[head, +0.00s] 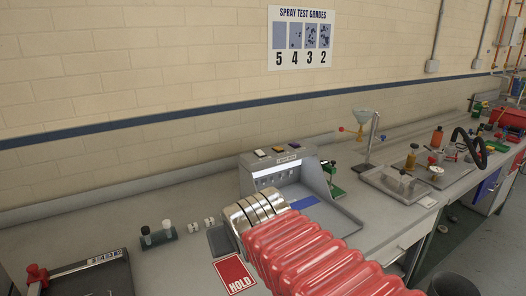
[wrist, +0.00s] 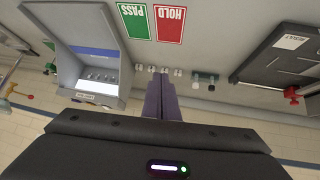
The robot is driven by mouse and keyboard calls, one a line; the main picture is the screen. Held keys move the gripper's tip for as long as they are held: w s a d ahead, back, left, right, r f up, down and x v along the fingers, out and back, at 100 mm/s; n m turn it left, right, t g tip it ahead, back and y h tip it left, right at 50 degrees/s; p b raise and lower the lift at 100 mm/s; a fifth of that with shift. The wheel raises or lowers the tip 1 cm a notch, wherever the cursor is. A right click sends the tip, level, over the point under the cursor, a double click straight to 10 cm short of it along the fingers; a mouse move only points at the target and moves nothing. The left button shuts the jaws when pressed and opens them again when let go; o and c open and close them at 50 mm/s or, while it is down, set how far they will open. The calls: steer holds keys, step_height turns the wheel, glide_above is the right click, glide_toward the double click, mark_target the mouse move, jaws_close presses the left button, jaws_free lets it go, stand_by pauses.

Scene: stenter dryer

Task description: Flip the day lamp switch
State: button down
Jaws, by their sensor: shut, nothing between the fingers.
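A grey viewing booth (head: 277,163) stands on the bench against the wall in the head view. Its top panel carries a white switch (head: 262,153), a dark orange-brown switch (head: 278,149) and a blue switch (head: 294,146), above a small label too small to read. I cannot tell which is the day lamp switch. My gripper (wrist: 160,77) is shut and empty, to the side of the booth in the wrist view.
The red HOLD card (head: 234,274) lies in front of the booth; a green PASS card (wrist: 134,21) is beside it. Small white pieces (head: 201,225) and a bottle rack (head: 159,236) stand left. A funnel stand (head: 372,138) is right. A dark tray (head: 85,275) is front left.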

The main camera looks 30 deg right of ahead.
steer(key=w+d+r+m+t+h, duration=0.1)
steer(key=w+d+r+t+h, duration=0.2)
steer(key=w+d, duration=0.55)
steer(key=w+d+r+t, duration=0.2)
steer(key=w+d+r, duration=0.4)
steer(key=w+d, duration=0.25)
steer(key=w+d+f+n+t+y, duration=0.1)
steer(key=w+d+y, duration=0.1)
steer(key=d, duration=0.3)
steer(key=w+d+f+n+t+y, duration=0.1)
steer(key=w+d+t+y, duration=0.1)
steer(key=d, duration=0.4)
steer(key=shift+w+d+f+t+y, duration=0.2)
steer(key=shift+w+f+t+y, duration=0.15)
steer(key=shift+w, duration=0.5)
glide_above(264, 156)
steer(key=s, duration=0.1)
steer(key=shift+a+f, duration=0.15)
steer(key=shift+f, duration=0.4)
steer(key=f, duration=0.3)
steer(key=shift+w, duration=0.3)
steer(key=shift+w+f, duration=0.1)
steer(key=shift+f, duration=0.35)
